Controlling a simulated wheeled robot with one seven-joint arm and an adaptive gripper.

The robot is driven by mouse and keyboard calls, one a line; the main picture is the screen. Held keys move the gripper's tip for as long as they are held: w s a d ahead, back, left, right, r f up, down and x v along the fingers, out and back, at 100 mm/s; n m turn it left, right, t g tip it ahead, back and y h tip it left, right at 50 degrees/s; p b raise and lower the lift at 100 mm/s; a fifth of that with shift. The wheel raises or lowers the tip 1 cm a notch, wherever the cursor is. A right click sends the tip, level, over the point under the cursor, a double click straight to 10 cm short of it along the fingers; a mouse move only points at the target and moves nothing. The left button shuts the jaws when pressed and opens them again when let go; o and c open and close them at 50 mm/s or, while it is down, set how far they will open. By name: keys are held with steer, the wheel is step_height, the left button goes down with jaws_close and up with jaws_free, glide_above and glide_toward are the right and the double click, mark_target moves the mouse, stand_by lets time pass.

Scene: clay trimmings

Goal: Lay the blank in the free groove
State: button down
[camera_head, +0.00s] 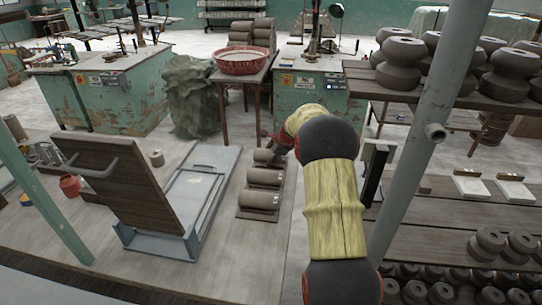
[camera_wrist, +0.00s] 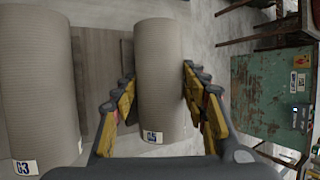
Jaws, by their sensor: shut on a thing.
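My gripper (camera_wrist: 157,78) is shut on a grey clay blank (camera_wrist: 160,45), a ribbed cylinder with a small label at its near end. The yellow-padded fingers lie along both of its sides. In the head view this blank (camera_head: 264,157) is at the far end of a row of three on a grooved board (camera_head: 258,215), and my gripper (camera_head: 281,148) is at its right end. The middle blank (camera_head: 264,178) and the near blank (camera_head: 260,199) lie parallel to it. A neighbouring blank (camera_wrist: 38,90) fills the left of the wrist view. Whether the held blank touches the board cannot be told; the groove beneath is hidden.
A blue-grey frame (camera_head: 205,195) with a raised wooden lid (camera_head: 125,185) stands left of the board. A slanting post (camera_head: 435,125) and loaded shelves (camera_head: 450,90) stand at right. A table with a red basin (camera_head: 241,61) is behind. Bare tabletop lies in front of the board.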

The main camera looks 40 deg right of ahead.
steer(key=shift+s+a+f, duration=0.15)
steer(key=shift+s+f, duration=0.05)
steer(key=shift+f, duration=0.35)
steer(key=c, duration=1.3)
jaws_free()
steer(key=shift+f, duration=0.1)
steer(key=o, duration=0.4)
steer(key=shift+w, duration=0.1)
steer(key=shift+r, duration=0.2)
steer(key=v, duration=0.7)
steer(key=shift+r, duration=0.2)
